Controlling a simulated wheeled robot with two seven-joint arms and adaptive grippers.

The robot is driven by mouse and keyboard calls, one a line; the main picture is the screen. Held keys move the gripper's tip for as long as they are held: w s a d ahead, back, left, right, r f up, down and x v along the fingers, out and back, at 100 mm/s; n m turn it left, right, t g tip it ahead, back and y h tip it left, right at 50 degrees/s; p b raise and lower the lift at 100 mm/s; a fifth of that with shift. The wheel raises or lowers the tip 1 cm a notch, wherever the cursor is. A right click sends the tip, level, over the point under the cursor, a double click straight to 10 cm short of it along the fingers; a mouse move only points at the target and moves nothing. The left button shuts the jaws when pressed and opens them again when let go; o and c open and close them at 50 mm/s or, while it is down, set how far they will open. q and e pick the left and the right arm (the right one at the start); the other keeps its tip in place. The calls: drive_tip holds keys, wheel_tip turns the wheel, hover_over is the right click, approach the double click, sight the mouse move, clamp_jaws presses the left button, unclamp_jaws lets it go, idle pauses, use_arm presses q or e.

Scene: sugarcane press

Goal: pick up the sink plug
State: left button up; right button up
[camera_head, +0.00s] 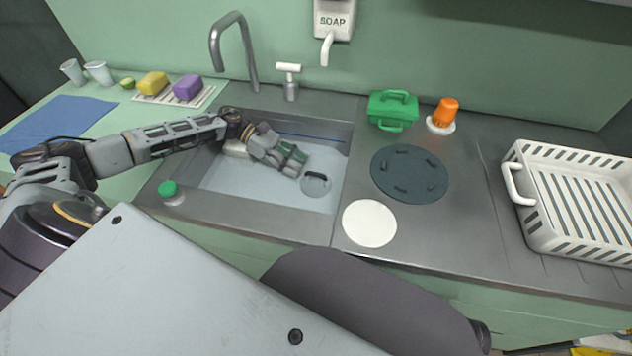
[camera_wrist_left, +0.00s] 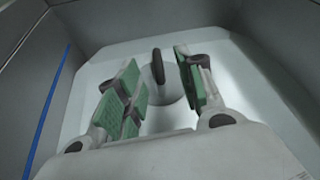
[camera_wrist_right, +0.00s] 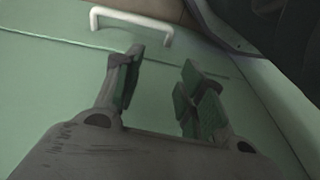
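The sink plug (camera_head: 316,187) is a round grey disc with a raised black handle, lying on the floor of the sink basin (camera_head: 245,185). In the left wrist view the plug's dark handle (camera_wrist_left: 158,66) stands between and beyond the green-padded fingers. My left gripper (camera_head: 293,160) is open and empty, reaching into the basin just left of and above the plug. I see no contact with it. My right gripper (camera_wrist_right: 160,82) is open and empty in front of a green cabinet face with a white handle (camera_wrist_right: 132,22).
The tap (camera_head: 236,45) rises behind the basin. A green-capped jar (camera_head: 170,192) stands on the front left rim. Right of the basin are a white disc (camera_head: 369,223), a dark round mat (camera_head: 409,173), a green box (camera_head: 393,108) and a white dish rack (camera_head: 545,230). The basin walls surround my left gripper.

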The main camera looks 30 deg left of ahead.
sight(316, 179)
use_arm(q)
drive_tip(key=shift+d+f, duration=0.15)
drive_tip(key=shift+d, duration=0.3)
drive_tip(key=shift+w+b+x, duration=0.1)
drive_tip(key=shift+b+x, duration=0.1)
drive_tip(key=shift+x, duration=1.15)
drive_tip(key=shift+w+b+x, duration=0.15)
drive_tip(key=shift+x, duration=1.15)
clamp_jaws()
